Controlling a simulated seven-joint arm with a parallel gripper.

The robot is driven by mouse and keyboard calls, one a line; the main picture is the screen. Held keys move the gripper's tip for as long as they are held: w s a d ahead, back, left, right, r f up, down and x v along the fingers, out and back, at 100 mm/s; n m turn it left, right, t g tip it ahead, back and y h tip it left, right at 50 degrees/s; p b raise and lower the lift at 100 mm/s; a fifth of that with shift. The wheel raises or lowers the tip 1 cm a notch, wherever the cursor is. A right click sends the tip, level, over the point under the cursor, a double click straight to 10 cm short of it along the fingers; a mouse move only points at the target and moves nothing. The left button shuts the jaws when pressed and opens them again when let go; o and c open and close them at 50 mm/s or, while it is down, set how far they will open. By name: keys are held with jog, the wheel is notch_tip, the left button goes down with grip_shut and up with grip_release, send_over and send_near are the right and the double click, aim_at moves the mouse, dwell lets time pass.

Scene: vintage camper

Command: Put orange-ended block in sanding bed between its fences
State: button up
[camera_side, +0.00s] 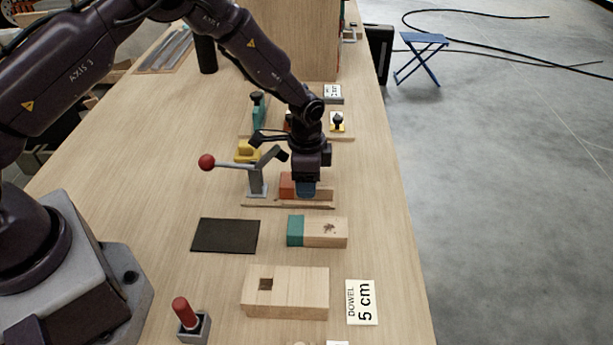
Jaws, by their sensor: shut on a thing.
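The orange-ended block (287,184) is in the jaws of my gripper (307,190), whose blue fingertips hide its middle. Its orange end shows to the left of the fingers, and plain wood shows to the right. The block is low over or on a thin wooden base (262,203); I cannot tell whether it touches. Beside the block on the left stands a grey lever clamp (257,181) with a red knob (206,162). I cannot make out the sanding bed's fences clearly; the gripper and block cover part of this base.
A teal-ended block (295,231) lies just in front, right of a black sheet (225,236). A pale block with a square hole (300,306), a DOWEL card (362,302) and a red-handled tool (182,310) are nearer. A yellow piece (246,152) stands behind.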

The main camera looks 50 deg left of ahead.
jog(key=o, duration=1)
notch_tip(320, 180, up, 13)
notch_tip(320, 180, up, 8)
jog(key=f+n+t, duration=0.1)
jog(key=n, duration=0.1)
send_over(291, 184)
jog(key=s+a+r+n+t, duration=0.2)
jog(key=s+r, duration=0.6)
jog(key=r, duration=0.2)
jog(key=s+r+n+t, duration=0.1)
jog(key=s, duration=0.4)
jog(key=s+a+n, duration=0.1)
jog(key=s+n, duration=0.1)
jog(key=s, duration=0.3)
jog(key=s+a+r+n+t, duration=0.1)
jog(key=s+n, duration=0.1)
jog(key=s, duration=0.3)
jog(key=shift+s+r+t, duration=0.3)
